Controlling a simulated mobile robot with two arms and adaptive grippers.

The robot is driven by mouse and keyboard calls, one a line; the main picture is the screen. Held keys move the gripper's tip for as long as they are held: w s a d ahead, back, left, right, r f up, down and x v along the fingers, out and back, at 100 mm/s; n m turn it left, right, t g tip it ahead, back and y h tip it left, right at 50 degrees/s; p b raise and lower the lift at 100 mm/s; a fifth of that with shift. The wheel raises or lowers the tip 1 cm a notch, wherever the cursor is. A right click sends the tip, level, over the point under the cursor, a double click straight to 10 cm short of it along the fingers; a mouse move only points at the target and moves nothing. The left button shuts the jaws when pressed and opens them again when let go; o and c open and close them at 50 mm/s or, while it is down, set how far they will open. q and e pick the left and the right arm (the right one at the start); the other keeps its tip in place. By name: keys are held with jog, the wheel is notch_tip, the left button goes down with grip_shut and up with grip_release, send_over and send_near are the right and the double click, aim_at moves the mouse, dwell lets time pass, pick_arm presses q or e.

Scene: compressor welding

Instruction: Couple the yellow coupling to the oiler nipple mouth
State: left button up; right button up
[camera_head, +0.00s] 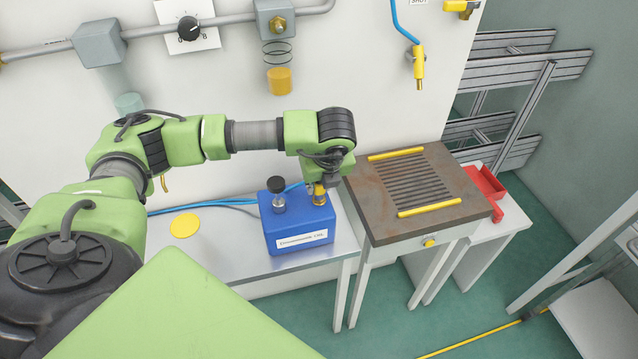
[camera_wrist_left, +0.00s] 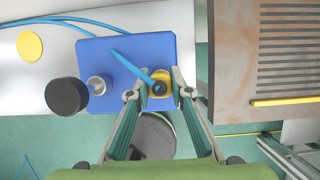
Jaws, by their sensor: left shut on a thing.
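The blue oiler box (camera_head: 297,228) stands on the grey bench, with a black-topped metal fitting on its left side. My left gripper (camera_head: 319,184) points down over the right part of the box, its fingers shut on the yellow coupling (camera_head: 319,196). In the left wrist view the coupling (camera_wrist_left: 160,84) sits between the fingertips of the left gripper (camera_wrist_left: 158,92), with a blue hose (camera_wrist_left: 135,66) running from it to the upper left. The oiler's nipple mouth is hidden under the coupling and fingers; I cannot tell whether the two are joined. My right gripper is not in view.
A yellow disc (camera_head: 184,225) lies on the bench (camera_head: 225,262) left of the box. A brown slotted table (camera_head: 360,205) with yellow bars stands close at right, with a red part (camera_head: 484,190) beyond it. A wall pipe (camera_head: 240,18) runs behind.

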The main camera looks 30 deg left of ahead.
pick_arm(q)
jog(key=shift+w+r, duration=0.1)
jog(key=shift+r, duration=0.2)
grip_shut()
jog(key=shift+r, duration=0.35)
jog(key=shift+r+p, duration=0.25)
jog(key=shift+p, duration=0.1)
jog(key=shift+r+p, duration=0.35)
jog(key=shift+r, duration=1.35)
